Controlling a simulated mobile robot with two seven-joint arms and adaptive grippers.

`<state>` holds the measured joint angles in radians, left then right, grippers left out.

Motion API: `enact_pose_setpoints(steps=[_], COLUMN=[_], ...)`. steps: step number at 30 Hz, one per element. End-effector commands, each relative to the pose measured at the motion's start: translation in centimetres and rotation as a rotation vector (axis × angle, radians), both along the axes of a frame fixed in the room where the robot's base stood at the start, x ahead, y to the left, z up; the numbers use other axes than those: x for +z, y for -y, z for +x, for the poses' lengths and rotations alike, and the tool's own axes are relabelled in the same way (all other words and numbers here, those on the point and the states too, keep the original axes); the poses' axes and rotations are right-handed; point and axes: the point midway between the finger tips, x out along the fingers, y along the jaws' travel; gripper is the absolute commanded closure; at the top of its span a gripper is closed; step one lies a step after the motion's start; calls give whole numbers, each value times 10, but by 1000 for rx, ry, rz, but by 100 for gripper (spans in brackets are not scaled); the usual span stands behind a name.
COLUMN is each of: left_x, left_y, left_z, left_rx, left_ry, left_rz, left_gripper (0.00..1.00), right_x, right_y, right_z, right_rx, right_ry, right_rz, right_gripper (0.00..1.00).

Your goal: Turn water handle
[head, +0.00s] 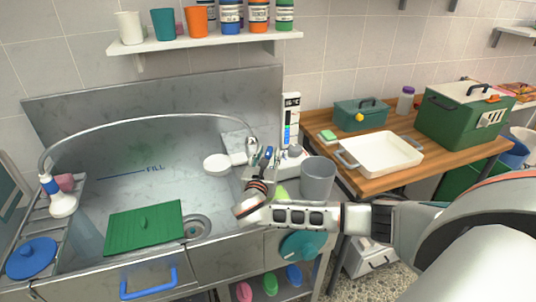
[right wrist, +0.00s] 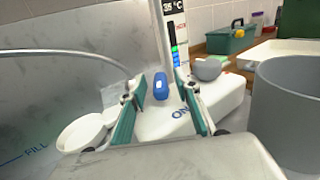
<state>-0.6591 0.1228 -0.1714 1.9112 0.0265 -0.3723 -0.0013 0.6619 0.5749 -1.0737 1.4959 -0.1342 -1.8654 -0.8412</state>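The water handle (right wrist: 161,86) is a small blue lever on a white housing (right wrist: 205,104) marked ON. In the right wrist view it shows between and beyond the two green-padded fingers of my right gripper (right wrist: 156,82). The fingers are apart, one on each side of the handle in the picture; I cannot see contact. In the head view my right gripper (head: 261,163) is over the back right of the steel basin and mostly covers the handle. My left gripper is not in view.
A tall display panel (head: 291,118) with a temperature reading stands behind the housing. A grey bucket (head: 318,180) stands close on the right. A curved hose (head: 140,118) arches over the basin (head: 120,185).

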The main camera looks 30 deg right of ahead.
Motion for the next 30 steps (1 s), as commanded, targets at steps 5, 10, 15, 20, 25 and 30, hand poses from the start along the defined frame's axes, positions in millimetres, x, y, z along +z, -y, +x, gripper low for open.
enact_pose_setpoints(steps=[5,10,15,20,25,30], left_x=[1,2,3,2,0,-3], left_y=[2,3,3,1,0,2], left_z=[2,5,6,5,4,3], left_rx=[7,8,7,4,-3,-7], left_ry=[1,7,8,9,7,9], left_rz=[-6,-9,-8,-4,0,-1], left_gripper=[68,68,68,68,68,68], right_x=[0,0,0,-1,-3,-4], right_y=[1,1,0,0,-2,-4], right_z=[0,0,0,0,1,2], right_rx=[0,0,0,-14,-69,-179], right_ry=[-1,-1,-1,-2,-4,-5], right_rz=[-1,-1,-1,1,2,5], right_gripper=[68,97,100,100,100,100])
